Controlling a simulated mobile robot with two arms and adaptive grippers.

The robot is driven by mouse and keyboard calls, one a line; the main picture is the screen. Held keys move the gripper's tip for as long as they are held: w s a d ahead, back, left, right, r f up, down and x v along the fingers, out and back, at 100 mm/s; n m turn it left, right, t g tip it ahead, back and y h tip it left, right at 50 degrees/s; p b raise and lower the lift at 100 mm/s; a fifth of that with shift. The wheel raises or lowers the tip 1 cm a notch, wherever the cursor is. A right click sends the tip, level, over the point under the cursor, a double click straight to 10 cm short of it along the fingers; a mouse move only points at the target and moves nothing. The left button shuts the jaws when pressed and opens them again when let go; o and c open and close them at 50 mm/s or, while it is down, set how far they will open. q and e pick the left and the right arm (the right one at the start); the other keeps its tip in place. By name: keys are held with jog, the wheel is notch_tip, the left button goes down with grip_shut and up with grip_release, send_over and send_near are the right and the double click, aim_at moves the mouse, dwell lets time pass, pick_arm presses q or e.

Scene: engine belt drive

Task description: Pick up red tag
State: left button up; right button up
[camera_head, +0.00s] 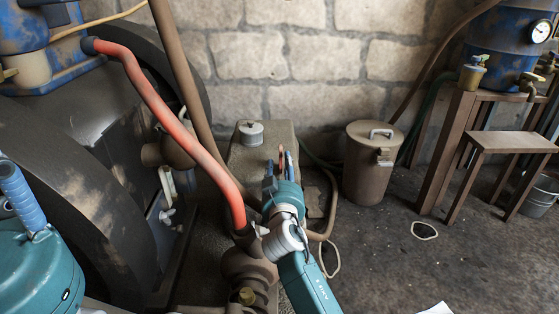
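A small narrow reddish piece (281,156), possibly the red tag, shows at the tips of my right gripper (280,166). It is too small to make out its shape or any writing. The gripper's own body hides the lower part of that spot. My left gripper is not in view.
A thick orange-red hose (172,121) curves down to a rusty fitting (249,268) left of my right arm. A grey-brown tank (254,151) stands behind the gripper. A lidded bin (369,170) and wooden stool (512,142) stand to the right. The floor (390,255) at lower right is mostly clear.

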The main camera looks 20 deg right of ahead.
jog(key=b+x, duration=0.1)
jog(key=x, duration=0.4)
jog(key=shift+w+d, duration=0.2)
jog(key=shift+w, duration=0.15)
jog(key=shift+c, duration=0.5)
grip_shut()
